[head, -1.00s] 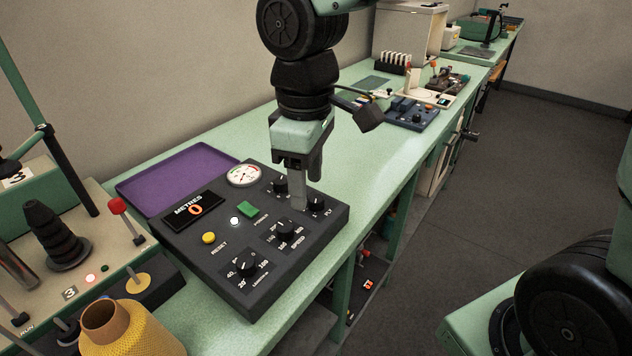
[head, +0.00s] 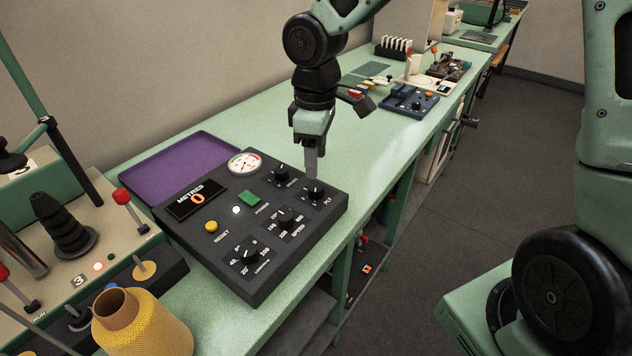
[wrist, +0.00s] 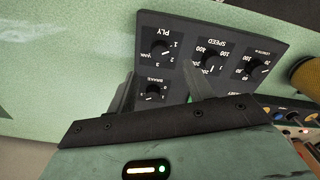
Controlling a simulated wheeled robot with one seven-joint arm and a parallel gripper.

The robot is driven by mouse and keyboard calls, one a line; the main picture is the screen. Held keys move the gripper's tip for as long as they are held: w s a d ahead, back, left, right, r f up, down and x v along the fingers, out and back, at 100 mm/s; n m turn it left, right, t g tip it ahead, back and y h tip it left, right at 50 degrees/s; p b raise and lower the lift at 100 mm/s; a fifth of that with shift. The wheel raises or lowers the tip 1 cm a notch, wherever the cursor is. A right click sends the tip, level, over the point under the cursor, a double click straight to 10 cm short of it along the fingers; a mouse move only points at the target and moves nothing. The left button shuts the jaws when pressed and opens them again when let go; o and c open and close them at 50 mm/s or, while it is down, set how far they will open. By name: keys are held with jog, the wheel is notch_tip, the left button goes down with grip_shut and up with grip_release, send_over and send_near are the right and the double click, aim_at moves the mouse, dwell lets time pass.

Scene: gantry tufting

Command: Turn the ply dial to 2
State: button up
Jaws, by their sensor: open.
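The ply dial (head: 315,191) is a round black knob with a pale pointer line, near the right corner of the dark control panel (head: 205,262). In the wrist view the ply dial (wrist: 160,48) shows upside down with small numbers around it. I cannot tell for sure which number its pointer faces. My gripper (head: 312,172) points down just behind and above the dial in the head view. In the wrist view my gripper (wrist: 160,80) has its two fingers apart with nothing held between them, with the brake dial (wrist: 153,92) showing between them.
The panel also carries the speed dial (head: 285,217), another dial (head: 249,251) at the front, a green button (head: 249,198), a yellow reset button (head: 211,227) and a gauge (head: 245,163). A purple tray (head: 185,165) lies behind. A yellow cone (head: 140,325) stands front left.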

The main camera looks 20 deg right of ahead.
aim_at(316, 187)
notch_tip(316, 187, down, 7)
dwell(0.3)
jog(key=c, duration=1)
